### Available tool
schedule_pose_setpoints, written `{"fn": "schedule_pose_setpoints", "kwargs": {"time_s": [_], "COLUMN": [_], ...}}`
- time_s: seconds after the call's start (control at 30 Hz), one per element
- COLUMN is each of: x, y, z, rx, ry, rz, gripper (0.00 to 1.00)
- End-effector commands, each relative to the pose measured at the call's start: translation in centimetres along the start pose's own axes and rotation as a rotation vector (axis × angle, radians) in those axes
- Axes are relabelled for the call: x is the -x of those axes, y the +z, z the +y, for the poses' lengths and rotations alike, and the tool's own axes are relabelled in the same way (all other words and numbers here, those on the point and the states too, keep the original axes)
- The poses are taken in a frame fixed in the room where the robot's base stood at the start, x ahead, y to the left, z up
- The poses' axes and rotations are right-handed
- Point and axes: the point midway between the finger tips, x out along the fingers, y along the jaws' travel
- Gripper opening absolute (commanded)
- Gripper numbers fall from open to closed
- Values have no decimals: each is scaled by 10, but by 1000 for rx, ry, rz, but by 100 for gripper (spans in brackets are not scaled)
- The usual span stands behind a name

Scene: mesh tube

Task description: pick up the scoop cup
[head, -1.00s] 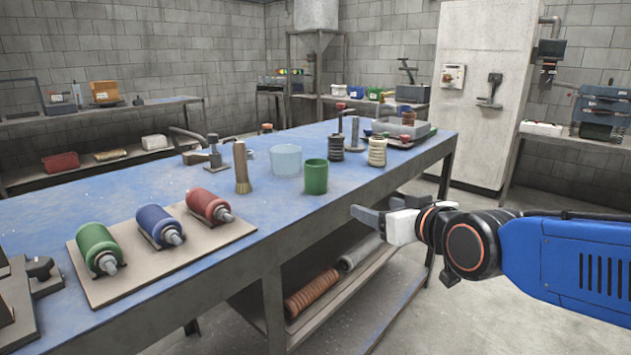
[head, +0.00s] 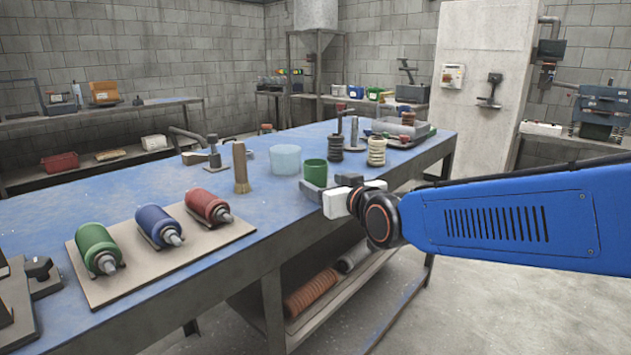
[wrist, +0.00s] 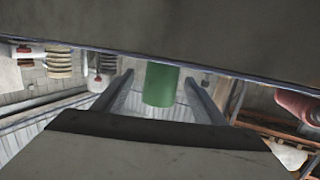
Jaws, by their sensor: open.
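A green open-topped cup (head: 315,170) stands upright near the front edge of the blue bench. A wider, translucent pale-blue cup (head: 285,159) stands just behind it to the left. No label shows which is the scoop cup. My gripper (head: 326,185) is open at the bench's front edge, in front of the green cup, and hides its lower part. In the wrist view the green cup (wrist: 161,85) appears between my two spread fingers (wrist: 159,78). The gap left between fingers and cup cannot be judged, and no grip shows.
A wooden-handled brush (head: 241,168) stands left of the cups. Coil springs (head: 376,151) stand close to the right. Red, blue and green bottles lie on a board (head: 185,250) at the front left. The bench top (head: 150,187) is clear between board and brush.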

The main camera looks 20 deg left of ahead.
Motion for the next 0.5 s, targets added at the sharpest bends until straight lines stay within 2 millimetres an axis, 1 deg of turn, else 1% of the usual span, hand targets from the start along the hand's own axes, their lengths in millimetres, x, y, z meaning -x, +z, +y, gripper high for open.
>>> {"fn": "schedule_pose_setpoints", "kwargs": {"time_s": [0.03, 0.1, 0.2, 0.5], "x": [-8, -17, -26, -38], "y": [1, 1, 1, 0], "z": [0, 0, 0, -1], "rx": [0, 0, 0, 0], "ry": [0, 0, 0, 0], "rz": [-2, -2, -2, -1], "gripper": [65, 65, 65, 65]}}
